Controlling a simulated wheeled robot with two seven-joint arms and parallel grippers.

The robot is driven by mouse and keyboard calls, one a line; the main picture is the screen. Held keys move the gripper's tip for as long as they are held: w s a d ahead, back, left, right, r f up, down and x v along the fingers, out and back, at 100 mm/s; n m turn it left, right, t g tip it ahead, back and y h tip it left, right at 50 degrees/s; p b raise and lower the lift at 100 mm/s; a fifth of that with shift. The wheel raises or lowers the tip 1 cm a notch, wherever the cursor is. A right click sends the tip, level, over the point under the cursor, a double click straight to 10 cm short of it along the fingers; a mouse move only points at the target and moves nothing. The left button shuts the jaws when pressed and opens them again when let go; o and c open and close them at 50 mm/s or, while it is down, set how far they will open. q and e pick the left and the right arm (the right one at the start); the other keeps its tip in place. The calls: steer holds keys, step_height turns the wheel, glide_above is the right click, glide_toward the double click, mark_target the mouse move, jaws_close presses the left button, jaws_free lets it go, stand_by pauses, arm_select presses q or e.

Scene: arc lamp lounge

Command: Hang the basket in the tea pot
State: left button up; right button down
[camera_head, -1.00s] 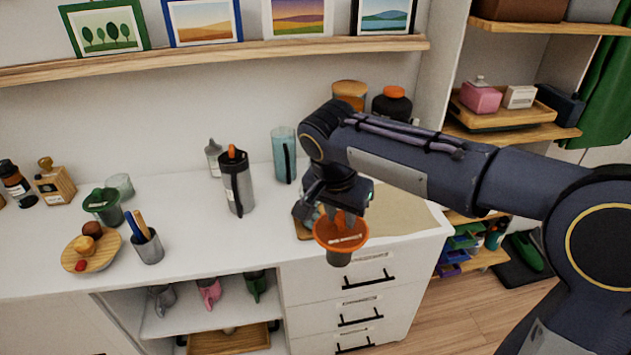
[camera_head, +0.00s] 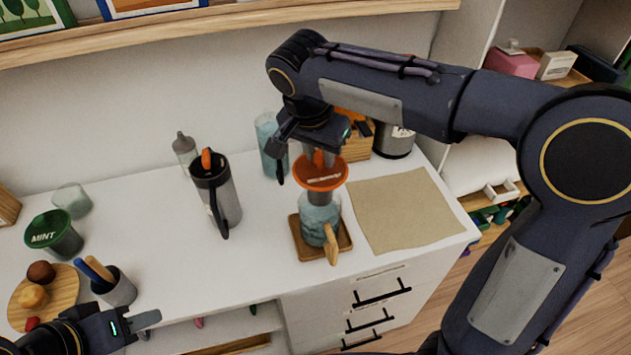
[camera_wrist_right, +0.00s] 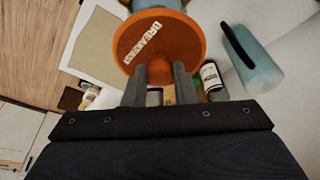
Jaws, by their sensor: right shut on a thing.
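The basket (camera_head: 330,181) has a wide orange top with pale lettering and a grey body beneath. My right gripper (camera_head: 318,158) is shut on it from above. The tea pot (camera_head: 318,228) is clear bluish glass with a wooden handle and stands on a square wooden tray (camera_head: 343,240). The basket is upright over the pot's mouth, its grey lower part overlapping the pot's top; how deep it sits is hard to tell. In the right wrist view the orange top (camera_wrist_right: 165,45) lies at the fingertips (camera_wrist_right: 160,85). My left gripper (camera_head: 145,325) is low at the left, apart from these things.
A beige mat (camera_head: 400,210) lies right of the tray. A steel jug (camera_head: 217,190) and a blue glass pitcher (camera_head: 270,145) stand left and behind. A green-lidded mint jar (camera_head: 53,235), a cup of utensils (camera_head: 118,287) and a round board (camera_head: 40,300) are at the left.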

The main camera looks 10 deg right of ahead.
mark_target(319, 185)
step_height(319, 185, down, 4)
steer(key=shift+s+f, duration=0.1)
steer(key=shift+f, duration=0.15)
step_height(319, 185, down, 4)
steer(key=shift+f, duration=0.1)
steer(key=shift+f+b, duration=0.6)
steer(key=c, duration=1.2)
jaws_free()
steer(key=shift+r, duration=0.1)
